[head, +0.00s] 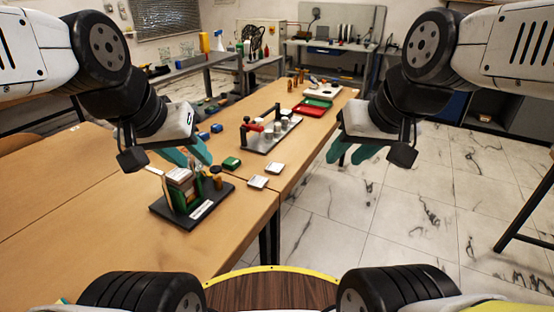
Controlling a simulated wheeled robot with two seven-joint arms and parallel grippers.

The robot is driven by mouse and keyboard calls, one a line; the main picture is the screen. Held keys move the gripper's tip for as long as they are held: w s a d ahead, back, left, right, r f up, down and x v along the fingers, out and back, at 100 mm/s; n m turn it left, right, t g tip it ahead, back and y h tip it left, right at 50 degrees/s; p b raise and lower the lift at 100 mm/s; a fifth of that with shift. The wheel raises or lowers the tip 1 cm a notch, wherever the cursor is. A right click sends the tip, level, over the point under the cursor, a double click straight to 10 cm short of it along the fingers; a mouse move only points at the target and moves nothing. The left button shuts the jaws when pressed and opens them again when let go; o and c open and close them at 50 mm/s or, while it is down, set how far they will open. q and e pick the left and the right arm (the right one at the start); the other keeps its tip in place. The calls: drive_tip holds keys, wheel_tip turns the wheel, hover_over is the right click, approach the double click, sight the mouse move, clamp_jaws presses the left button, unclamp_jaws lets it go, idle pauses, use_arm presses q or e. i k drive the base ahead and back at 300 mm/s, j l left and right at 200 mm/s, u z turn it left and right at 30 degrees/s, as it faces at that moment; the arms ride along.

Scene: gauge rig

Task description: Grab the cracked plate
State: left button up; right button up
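Two small pale square plates lie flat on the wooden table, the nearer plate (257,182) and the farther plate (275,168). No crack can be made out on either at this size, so I cannot tell which is cracked. A rack (181,190) with upright pale and green pieces stands on a black base (211,206) to their left. My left gripper (199,163) is open and empty, above the table behind the rack, left of the plates. My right gripper (345,161) is open and empty, over the floor to the right of the table.
A green block (232,163) lies near the plates. Behind is a rig (268,134) with a red part and grey cylinders, then a red tray (308,111) and a green tray (318,103). The table's right edge is close to the plates. Its front right part is clear.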

sight(178, 175)
drive_tip(key=i+l, duration=0.25)
drive_tip(key=i+l+u, duration=0.7)
drive_tip(key=l, duration=0.3)
drive_tip(key=u, duration=1.85)
